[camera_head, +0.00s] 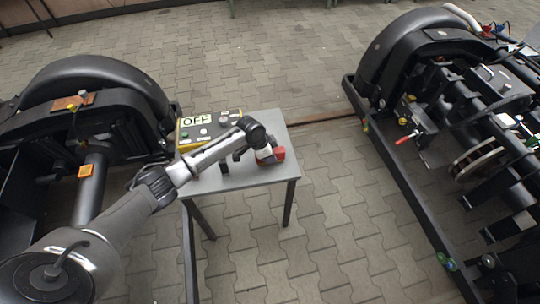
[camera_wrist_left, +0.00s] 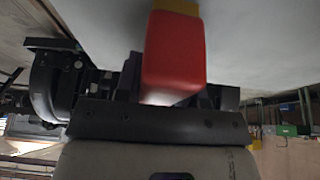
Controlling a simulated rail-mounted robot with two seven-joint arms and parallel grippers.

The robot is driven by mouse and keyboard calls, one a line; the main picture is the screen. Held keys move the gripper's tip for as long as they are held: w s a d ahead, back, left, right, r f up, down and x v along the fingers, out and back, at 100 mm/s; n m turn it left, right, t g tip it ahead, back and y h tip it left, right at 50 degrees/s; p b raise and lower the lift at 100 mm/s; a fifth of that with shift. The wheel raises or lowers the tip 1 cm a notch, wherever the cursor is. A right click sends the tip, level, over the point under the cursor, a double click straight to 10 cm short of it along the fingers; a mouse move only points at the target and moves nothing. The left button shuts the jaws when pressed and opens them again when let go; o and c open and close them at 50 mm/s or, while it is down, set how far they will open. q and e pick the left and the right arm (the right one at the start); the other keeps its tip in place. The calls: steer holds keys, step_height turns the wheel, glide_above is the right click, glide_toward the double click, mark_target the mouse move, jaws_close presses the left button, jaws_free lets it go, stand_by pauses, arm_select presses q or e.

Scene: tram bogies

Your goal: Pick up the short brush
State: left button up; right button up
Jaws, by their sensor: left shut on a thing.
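My left arm reaches in from the left over a small grey table (camera_head: 245,182). In the left wrist view, a red block-like piece with a yellow end, which I take for the short brush (camera_wrist_left: 174,55), stands between the jaws of my left gripper (camera_wrist_left: 172,100). The gripper is shut on it. In the head view the red part of the short brush (camera_head: 279,153) shows at the left gripper (camera_head: 267,157), near the table's right edge. I cannot tell whether it touches the table top. Its bristles are not clear. My right gripper is not in view.
A control box marked OFF (camera_head: 205,125) stands at the table's back left. A small dark object (camera_head: 224,168) is on the table left of the gripper. Black bogies stand left (camera_head: 85,75) and right (camera_head: 400,50).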

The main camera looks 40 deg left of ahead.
arm_select(q)
steer(key=c, duration=0.3)
steer(key=shift+r+b, duration=0.25)
steer(key=shift+b, duration=0.1)
step_height(320, 180, up, 5)
steer(key=p, duration=0.3)
steer(key=shift+f, duration=0.2)
steer(key=shift+s+d+r+p, duration=0.85)
steer(key=shift+s+d+r, duration=0.2)
steer(key=shift+s+d, duration=0.35)
steer(key=shift+s+d+r+p, duration=0.9)
steer(key=shift+s+d+r, duration=0.25)
steer(key=shift+d, duration=0.4)
steer(key=shift+s+d+r+p, duration=0.85)
steer(key=shift+s+d+r, duration=0.15)
steer(key=shift+s+d, duration=0.4)
steer(key=shift+w, duration=0.1)
